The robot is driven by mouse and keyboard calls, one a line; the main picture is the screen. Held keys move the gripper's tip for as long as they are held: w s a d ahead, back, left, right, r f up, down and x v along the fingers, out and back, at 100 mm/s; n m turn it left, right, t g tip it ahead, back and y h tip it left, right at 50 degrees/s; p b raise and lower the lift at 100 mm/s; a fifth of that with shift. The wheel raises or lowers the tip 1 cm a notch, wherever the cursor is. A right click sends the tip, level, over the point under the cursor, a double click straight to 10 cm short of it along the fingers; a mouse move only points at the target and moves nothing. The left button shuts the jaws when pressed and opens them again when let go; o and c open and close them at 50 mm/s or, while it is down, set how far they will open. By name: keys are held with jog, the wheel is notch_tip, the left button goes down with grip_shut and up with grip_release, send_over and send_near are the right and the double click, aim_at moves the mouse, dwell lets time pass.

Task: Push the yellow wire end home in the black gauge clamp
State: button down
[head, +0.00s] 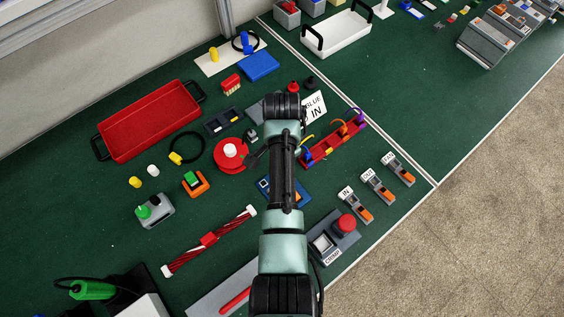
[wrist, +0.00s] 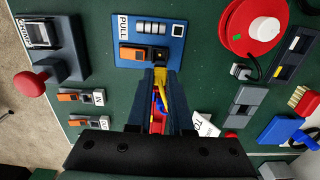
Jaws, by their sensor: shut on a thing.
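The blue gauge panel (wrist: 176,31) carries a "PULL" label and a row of small white windows in the wrist view. The black gauge clamp with an orange lever (wrist: 140,54) sits at its lower edge. My gripper (wrist: 160,78) is shut on the yellow wire end (wrist: 160,76), just below the clamp's right part. The wire's tip points at the clamp; how deep it sits, or whether it touches, I cannot tell. The yellow wire runs back between the fingers. In the head view my arm covers most of the panel (head: 265,187) and hides the gripper.
A red rack (head: 330,150) with coloured wires stands right of my arm. A red spool (wrist: 250,30) and a grey block (wrist: 243,98) lie right of the panel in the wrist view.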

jog(key=shift+f+b, duration=0.8)
jog(key=shift+f, duration=0.55)
jog(key=shift+r+p, duration=0.1)
jog(key=shift+p, duration=0.45)
dwell(0.6)
jog(key=shift+f+b, duration=1.1)
jog(key=shift+f, duration=0.35)
jog(key=c, duration=0.8)
grip_release()
jog(key=shift+o, duration=0.2)
notch_tip(320, 180, up, 13)
jog(key=shift+r+b, duration=0.1)
jog(key=shift+b, duration=0.35)
